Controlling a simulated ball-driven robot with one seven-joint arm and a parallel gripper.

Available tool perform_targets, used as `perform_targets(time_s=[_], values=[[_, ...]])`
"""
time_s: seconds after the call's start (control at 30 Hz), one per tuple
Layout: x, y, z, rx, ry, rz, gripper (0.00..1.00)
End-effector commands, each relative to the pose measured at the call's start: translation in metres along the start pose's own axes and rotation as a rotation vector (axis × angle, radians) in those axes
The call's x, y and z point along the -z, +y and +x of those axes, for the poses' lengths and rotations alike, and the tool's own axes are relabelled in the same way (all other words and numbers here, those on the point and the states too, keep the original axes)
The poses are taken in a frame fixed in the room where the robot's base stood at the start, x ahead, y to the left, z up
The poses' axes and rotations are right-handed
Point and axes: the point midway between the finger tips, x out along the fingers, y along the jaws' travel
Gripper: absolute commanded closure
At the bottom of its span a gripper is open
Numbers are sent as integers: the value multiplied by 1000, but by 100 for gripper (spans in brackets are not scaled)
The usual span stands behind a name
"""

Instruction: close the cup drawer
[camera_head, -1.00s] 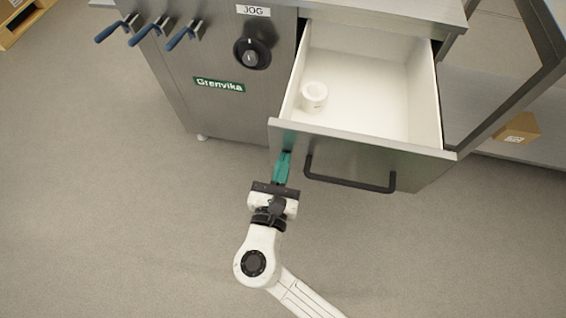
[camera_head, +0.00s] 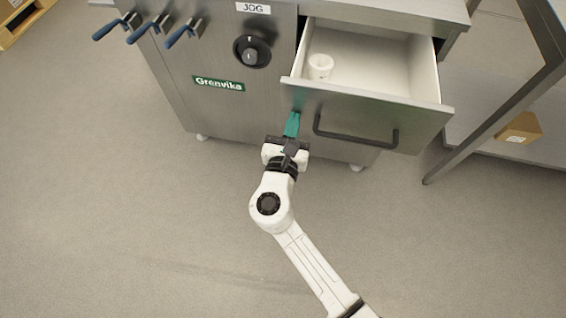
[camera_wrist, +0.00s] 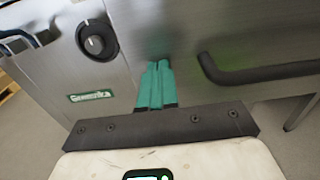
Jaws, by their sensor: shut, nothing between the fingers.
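The cup drawer (camera_head: 366,98) is partly open, with a steel front and a white inside. A white cup (camera_head: 320,66) stands upright in it near the left wall. The drawer's dark bar handle (camera_head: 356,135) is on the front, right of my gripper; it also shows in the wrist view (camera_wrist: 262,73). My gripper (camera_head: 293,117) has green fingers, shut and empty, with the tips at the left part of the drawer front. In the wrist view the fingertips (camera_wrist: 158,64) are against or very close to the steel; I cannot tell exact contact.
The steel cabinet (camera_head: 215,115) has a black JOG knob (camera_head: 252,50), a Grenvika label (camera_head: 219,84) and several blue-handled levers (camera_head: 183,33) at the left. A steel table leg (camera_head: 480,137) and a cardboard box (camera_head: 520,128) are at the right. The floor in front is clear.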

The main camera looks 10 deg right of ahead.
Motion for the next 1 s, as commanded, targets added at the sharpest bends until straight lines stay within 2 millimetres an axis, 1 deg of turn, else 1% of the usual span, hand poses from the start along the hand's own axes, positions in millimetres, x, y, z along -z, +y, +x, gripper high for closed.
perform_targets(time_s=[0.03, 0.3, 0.5, 0.6, 0.7, 0.8, 1.0], values=[[3, -2, 17, 8, -1, 3, 100], [4, -1, 92, 5, -3, 3, 100], [4, -1, 144, 4, -3, 2, 100], [5, -2, 166, 4, -1, 1, 100], [4, -1, 184, 2, -2, 1, 100], [4, -1, 198, 2, -1, 0, 100], [1, 0, 215, 0, -1, 0, 100]])
